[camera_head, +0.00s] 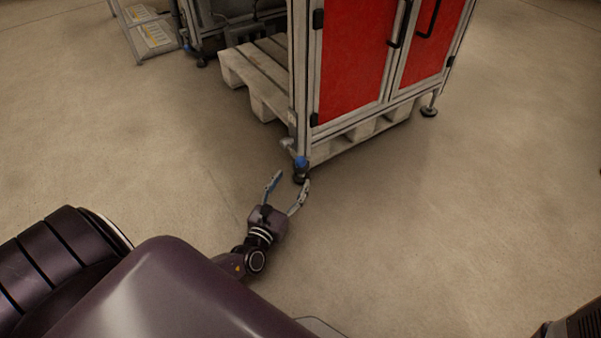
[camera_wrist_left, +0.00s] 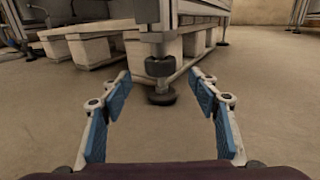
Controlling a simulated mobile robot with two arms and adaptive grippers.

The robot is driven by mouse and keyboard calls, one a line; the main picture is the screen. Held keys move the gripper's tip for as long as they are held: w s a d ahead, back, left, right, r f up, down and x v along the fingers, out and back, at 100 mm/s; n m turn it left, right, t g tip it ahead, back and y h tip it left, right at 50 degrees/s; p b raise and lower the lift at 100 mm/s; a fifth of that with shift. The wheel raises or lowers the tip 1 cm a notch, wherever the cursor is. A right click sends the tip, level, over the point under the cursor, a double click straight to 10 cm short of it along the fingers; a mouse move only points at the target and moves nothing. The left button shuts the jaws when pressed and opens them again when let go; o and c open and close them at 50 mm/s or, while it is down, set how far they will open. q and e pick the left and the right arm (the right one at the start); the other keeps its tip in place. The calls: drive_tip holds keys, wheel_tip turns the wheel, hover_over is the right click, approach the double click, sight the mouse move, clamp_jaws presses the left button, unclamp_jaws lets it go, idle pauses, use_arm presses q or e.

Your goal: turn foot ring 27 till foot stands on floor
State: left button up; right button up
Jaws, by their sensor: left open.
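A levelling foot (camera_head: 300,177) stands under the near corner post of a cabinet with red doors. It has a blue part (camera_head: 301,162) on top in the head view and a round dark base. In the left wrist view the foot's dark ring (camera_wrist_left: 159,67) shows above the wide base (camera_wrist_left: 161,98). I cannot tell whether the base touches the floor. No number 27 is readable. My left gripper (camera_head: 289,181) is open and empty, low in front of the foot. In the wrist view its blue-padded fingers (camera_wrist_left: 160,78) lie left and right of the foot, apart from it.
The red-doored cabinet (camera_head: 352,60) rises above the foot. A pale pallet (camera_head: 262,75) lies behind its left side, and another foot (camera_head: 429,111) stands at its right corner. A grey step frame (camera_head: 150,33) is at the back left.

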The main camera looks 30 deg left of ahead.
sight(298, 172)
use_arm(q)
drive_tip(key=w+b, duration=0.1)
drive_tip(key=w, duration=0.1)
drive_tip(key=w+b, duration=0.1)
drive_tip(key=w, duration=0.1)
drive_tip(key=w+a+b, duration=0.1)
drive_tip(key=w, duration=0.1)
drive_tip(key=shift+w+f, duration=0.1)
drive_tip(key=shift+w+a, duration=0.1)
drive_tip(key=shift+w, duration=0.35)
drive_tip(key=shift+c, duration=0.4)
